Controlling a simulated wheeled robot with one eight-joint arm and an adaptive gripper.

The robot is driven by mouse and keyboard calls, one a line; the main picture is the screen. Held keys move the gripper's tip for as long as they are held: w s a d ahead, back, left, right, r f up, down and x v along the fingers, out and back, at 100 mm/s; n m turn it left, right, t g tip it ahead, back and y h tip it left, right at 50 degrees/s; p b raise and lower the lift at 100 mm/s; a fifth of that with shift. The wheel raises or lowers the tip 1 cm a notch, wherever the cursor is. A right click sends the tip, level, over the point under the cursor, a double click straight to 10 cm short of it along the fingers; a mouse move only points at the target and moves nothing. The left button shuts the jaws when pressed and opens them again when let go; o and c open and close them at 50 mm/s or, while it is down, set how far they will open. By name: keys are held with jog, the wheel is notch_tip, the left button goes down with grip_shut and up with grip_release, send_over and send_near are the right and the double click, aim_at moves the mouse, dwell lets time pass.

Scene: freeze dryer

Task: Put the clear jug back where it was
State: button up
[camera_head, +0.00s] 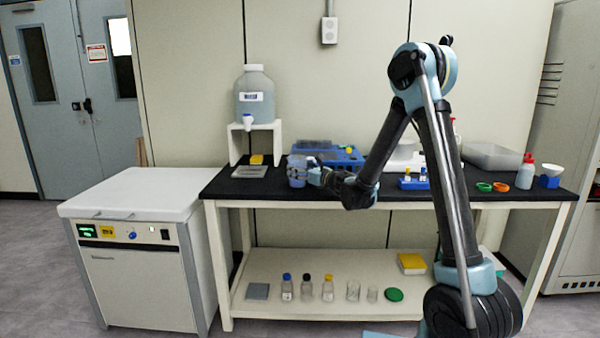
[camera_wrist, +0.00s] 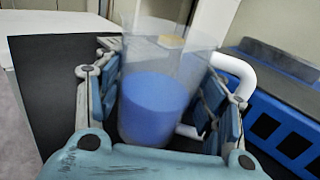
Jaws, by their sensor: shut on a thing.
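The clear jug (camera_wrist: 158,95) is between the fingers of my gripper (camera_wrist: 160,100) in the wrist view. It has a white handle on its right side and holds blue liquid in its lower part. My gripper is shut on the jug's body, with blue finger pads on both sides. In the head view the jug (camera_head: 297,171) is upright at the front left part of the black benchtop, held by my gripper (camera_head: 308,172). I cannot tell whether its base touches the benchtop.
A large carboy (camera_head: 254,100) with a tap stands on a white stand (camera_head: 277,140) behind and left of the jug. A blue rack (camera_head: 345,158) is close on the right. A grey plate (camera_head: 249,171) lies at the left. A white freeze dryer (camera_head: 140,190) stands left of the bench.

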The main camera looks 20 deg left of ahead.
jog(key=o, duration=1.9)
